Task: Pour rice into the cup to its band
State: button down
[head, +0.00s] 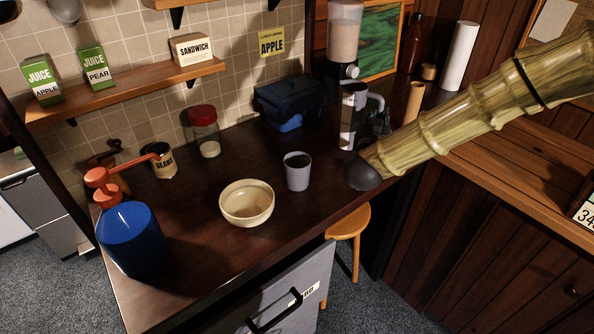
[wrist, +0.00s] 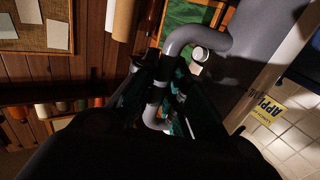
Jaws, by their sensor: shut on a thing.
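The cup (head: 297,174) is a plain grey-lilac tumbler standing upright on the dark counter, with a dark interior. No band shows clearly on it. A tall grey jug (head: 347,136) is upright to its right and behind it; I cannot tell whether its base touches the counter. My gripper (head: 378,124) is at the jug's right side, partly hidden by my arm. In the wrist view my dark fingers (wrist: 160,92) are shut on the jug's curved grey handle (wrist: 184,36), beside its large grey body (wrist: 248,55). No rice shows in the jug; its inside is hidden.
A cream bowl (head: 247,207) stands left of the cup. A red-lidded jar (head: 204,133), a beans can (head: 160,163) and a blue pump bottle (head: 130,240) are farther left. A blue container (head: 290,104) and a dispenser (head: 344,35) with beige contents stand behind.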

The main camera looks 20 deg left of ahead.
jog(key=shift+r, duration=0.65)
jog(key=shift+r+p, duration=0.1)
jog(key=shift+p, duration=0.2)
jog(key=shift+r+p, duration=1.75)
jog(key=shift+r, duration=1.2)
